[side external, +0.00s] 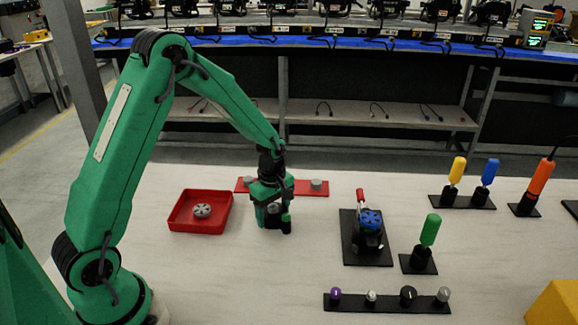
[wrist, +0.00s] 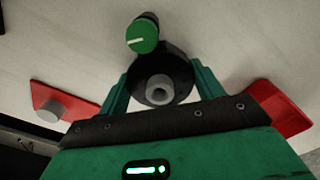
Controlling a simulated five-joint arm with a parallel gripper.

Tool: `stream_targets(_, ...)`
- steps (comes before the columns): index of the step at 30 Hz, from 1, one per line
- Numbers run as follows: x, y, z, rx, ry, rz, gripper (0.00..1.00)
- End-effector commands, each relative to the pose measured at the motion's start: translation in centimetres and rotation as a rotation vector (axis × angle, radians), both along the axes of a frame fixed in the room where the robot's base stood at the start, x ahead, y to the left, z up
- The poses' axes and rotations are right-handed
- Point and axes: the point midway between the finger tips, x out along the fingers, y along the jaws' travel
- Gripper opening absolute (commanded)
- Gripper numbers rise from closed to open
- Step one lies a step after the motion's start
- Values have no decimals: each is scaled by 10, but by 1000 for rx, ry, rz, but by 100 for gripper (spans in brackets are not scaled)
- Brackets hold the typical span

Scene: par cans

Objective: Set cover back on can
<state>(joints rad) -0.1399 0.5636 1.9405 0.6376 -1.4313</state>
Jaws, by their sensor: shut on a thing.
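My gripper (side external: 271,212) is low over the white table, in front of the middle of a red strip. In the wrist view its two green jaws (wrist: 160,88) are shut on a dark round piece (wrist: 178,72) with a grey hub, between them. I cannot tell whether this piece is the cover or the can. A small dark cylinder with a green top (wrist: 143,36) stands right beside it; its green top also shows in the side view (side external: 286,218). A silver round piece with dark openings (side external: 202,210) lies in the red tray (side external: 180,226).
The red strip (side external: 243,185) bears grey pegs (side external: 316,184). To the right stand a black plate (side external: 367,258) with a blue-topped part (side external: 370,220), a green-handled tool (side external: 430,229), and yellow (side external: 457,170), blue (side external: 490,172) and orange (side external: 541,177) ones. A knob rail (side external: 387,308) lies in front.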

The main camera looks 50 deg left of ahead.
Motion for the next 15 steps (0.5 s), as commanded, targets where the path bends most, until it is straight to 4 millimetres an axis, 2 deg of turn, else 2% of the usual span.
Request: stream_targets(15,1,0,12,0,-2,0,46)
